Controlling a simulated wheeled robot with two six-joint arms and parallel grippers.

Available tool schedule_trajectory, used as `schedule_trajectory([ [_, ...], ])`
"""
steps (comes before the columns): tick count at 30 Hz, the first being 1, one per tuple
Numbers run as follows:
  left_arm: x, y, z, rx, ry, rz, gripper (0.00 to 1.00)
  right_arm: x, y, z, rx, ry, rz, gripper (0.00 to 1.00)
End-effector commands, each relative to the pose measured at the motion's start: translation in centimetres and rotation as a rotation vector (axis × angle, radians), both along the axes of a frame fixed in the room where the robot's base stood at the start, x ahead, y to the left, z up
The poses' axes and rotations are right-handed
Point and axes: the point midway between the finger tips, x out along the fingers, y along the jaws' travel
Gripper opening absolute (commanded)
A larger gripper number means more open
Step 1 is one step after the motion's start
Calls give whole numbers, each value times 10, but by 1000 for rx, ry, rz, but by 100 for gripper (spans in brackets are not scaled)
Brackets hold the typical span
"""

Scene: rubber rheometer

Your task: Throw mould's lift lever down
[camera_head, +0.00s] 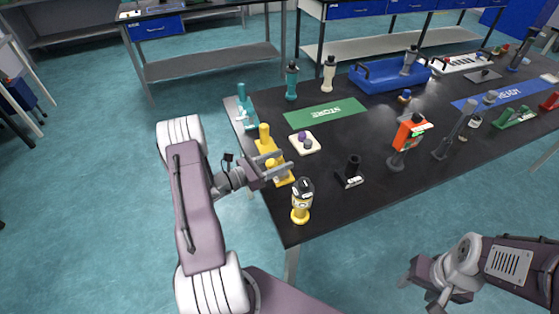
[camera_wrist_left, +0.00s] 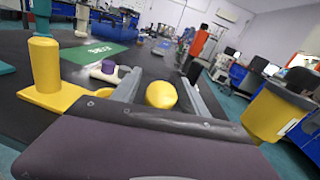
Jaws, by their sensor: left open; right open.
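A yellow fixture (camera_head: 267,150), which looks like the mould, stands at the table's left edge with an upright yellow post (camera_head: 264,132). A rounded yellow knob (camera_head: 271,163), perhaps the lift lever's end, sits near its front. In the left wrist view the knob (camera_wrist_left: 161,95) shows between the fingers of my left gripper (camera_wrist_left: 160,78), with the post (camera_wrist_left: 45,65) to the left. My left gripper (camera_head: 287,161) is open over the fixture; contact with the knob cannot be told. My right gripper (camera_head: 420,292) is open and empty, off the table's front side.
A yellow-and-black bottle-like item (camera_head: 301,203) stands close in front of the fixture. A white pad with a purple knob (camera_head: 304,143) and a black holder (camera_head: 350,173) lie to the right. A teal fixture (camera_head: 243,108) stands behind. The green STORE mat (camera_head: 326,113) is clear.

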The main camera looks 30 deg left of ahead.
Motion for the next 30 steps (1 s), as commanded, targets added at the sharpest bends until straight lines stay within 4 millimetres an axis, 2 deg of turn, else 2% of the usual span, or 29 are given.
schedule_trajectory([
  [4,0,0,0,0,0,0,52,0,0,0,0,0,0,51],
  [5,0,0,0,0,0,0,49,0,0,0,0,0,0,51],
  [10,0,0,0,1,1,0,2,0,0,0,0,0,0,51],
  [11,0,0,0,1,1,0,0,0,0,0,0,0,0,51],
  [30,0,0,0,0,1,-1,0,0,0,0,0,0,0,51],
])
